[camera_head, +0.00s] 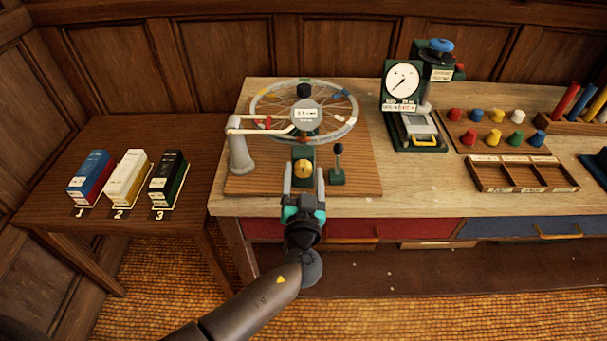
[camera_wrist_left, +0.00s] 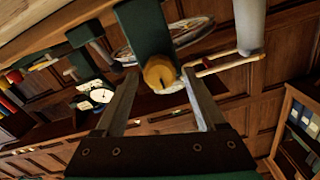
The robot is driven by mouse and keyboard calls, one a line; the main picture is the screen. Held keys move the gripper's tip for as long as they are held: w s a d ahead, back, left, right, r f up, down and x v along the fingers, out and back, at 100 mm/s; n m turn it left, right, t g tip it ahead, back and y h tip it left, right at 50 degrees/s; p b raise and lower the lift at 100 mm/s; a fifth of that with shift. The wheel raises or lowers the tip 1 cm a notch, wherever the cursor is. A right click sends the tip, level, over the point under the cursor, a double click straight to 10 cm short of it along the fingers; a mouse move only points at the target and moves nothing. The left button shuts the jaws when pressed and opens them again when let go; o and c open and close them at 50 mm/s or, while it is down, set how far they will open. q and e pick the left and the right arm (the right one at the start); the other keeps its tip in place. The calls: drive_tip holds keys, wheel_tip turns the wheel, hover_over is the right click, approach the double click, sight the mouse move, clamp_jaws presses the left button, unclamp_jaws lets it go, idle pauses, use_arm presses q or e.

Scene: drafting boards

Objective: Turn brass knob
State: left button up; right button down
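The brass knob (camera_head: 303,169) is a round yellow knob on a dark green block (camera_head: 303,152) at the front of the wooden board with the wheel. My left gripper (camera_head: 304,177) is open, with one finger on each side of the knob. In the left wrist view the knob (camera_wrist_left: 159,72) sits between the fingertips of the left gripper (camera_wrist_left: 160,78), with a gap visible on both sides. A slot shows on the knob's face there. My right gripper is not in view.
A spoked wheel (camera_head: 340,104) stands behind the knob, with a grey post (camera_head: 239,155) to its left. A small black-knobbed lever (camera_head: 337,165) stands close to the right finger. A dial device (camera_head: 402,83), coloured pegs and an open tray (camera_head: 520,174) lie farther right.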

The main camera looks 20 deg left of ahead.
use_arm(q)
clamp_jaws()
idle(0.3)
drive_tip(key=shift+m, duration=0.3)
